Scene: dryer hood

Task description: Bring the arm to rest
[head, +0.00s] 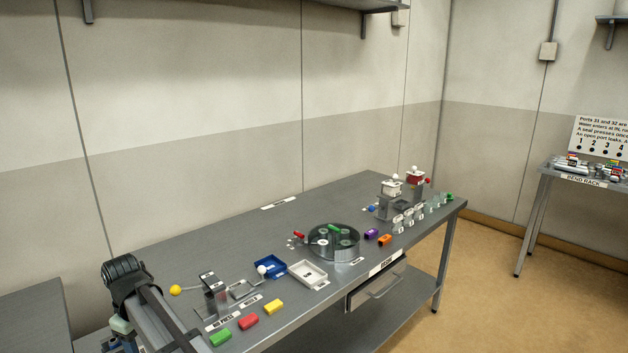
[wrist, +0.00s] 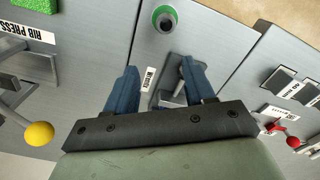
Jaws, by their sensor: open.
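In the wrist view my gripper (wrist: 158,85) is open, its two blue fingers spread apart with nothing held between them. Bench metal shows below, with a small grey metal part (wrist: 172,98) beyond and between the fingers; I cannot tell how far below it lies. In the head view my dark arm (head: 160,315) reaches in at the lower left, over the near left end of the grey bench (head: 330,210). The fingertips cannot be made out clearly there.
A green ring (wrist: 165,18), a yellow ball (wrist: 39,134) and a red knob (wrist: 293,142) lie around my gripper's view. Along the bench stand coloured blocks (head: 248,321), a white tray (head: 307,274), a round dish (head: 334,242) and small fixtures. The bench's back strip is mostly clear.

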